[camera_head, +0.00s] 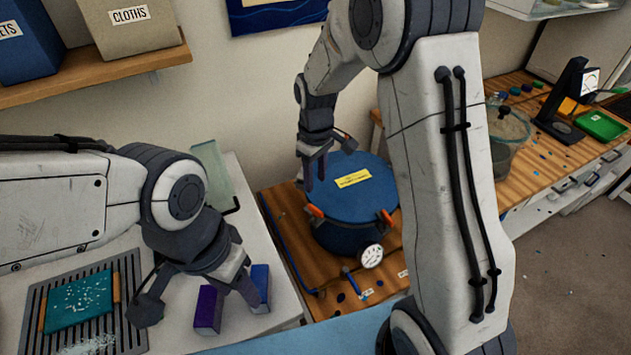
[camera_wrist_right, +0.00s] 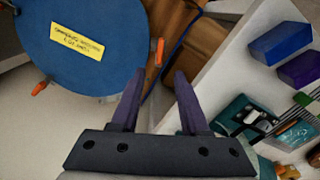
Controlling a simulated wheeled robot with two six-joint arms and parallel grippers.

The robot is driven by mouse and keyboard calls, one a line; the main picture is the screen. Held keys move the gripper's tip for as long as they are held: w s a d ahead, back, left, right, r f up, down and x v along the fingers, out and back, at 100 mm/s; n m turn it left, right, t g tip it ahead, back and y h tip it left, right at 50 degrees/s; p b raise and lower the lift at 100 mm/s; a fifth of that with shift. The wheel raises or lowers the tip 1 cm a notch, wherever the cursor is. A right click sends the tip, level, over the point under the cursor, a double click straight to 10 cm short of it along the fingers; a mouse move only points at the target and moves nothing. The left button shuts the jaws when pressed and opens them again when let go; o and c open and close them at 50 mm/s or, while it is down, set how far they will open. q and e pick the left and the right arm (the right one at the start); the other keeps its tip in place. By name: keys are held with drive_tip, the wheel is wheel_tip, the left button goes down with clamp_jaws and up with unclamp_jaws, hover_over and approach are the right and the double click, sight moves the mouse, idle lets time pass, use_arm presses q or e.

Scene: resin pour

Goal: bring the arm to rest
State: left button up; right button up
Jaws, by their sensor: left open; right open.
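My right gripper (camera_head: 328,166) is open and empty. In the head view it appears over the left part of the blue round pot's lid (camera_head: 362,198), fingers pointing down; I cannot tell whether they touch it. In the right wrist view the open fingers (camera_wrist_right: 158,100) have nothing between them, and the lid (camera_wrist_right: 75,55) lies to their left. My left gripper (camera_head: 198,303) is open above the white worktop at the lower left. A purple block (camera_head: 208,310) and a blue block (camera_head: 260,284) show by its right finger; contact is unclear.
The pot has orange clamps and a gauge (camera_head: 371,256) and stands on a wooden bench (camera_head: 285,215). A slotted tray (camera_head: 126,272) with a teal mat is left. A clear bucket (camera_head: 507,140), black stand (camera_head: 565,100) and green tray (camera_head: 601,125) stand right. A shelf (camera_head: 100,75) holds boxes.

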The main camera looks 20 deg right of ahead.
idle(0.3)
drive_tip(key=s+a+r, duration=0.6)
drive_tip(key=s+a, duration=0.1)
drive_tip(key=s, duration=0.3)
drive_tip(key=s+a+r+y, duration=0.1)
drive_tip(key=s+a+r, duration=0.1)
drive_tip(key=s, duration=1.5)
drive_tip(key=shift+r, duration=0.55)
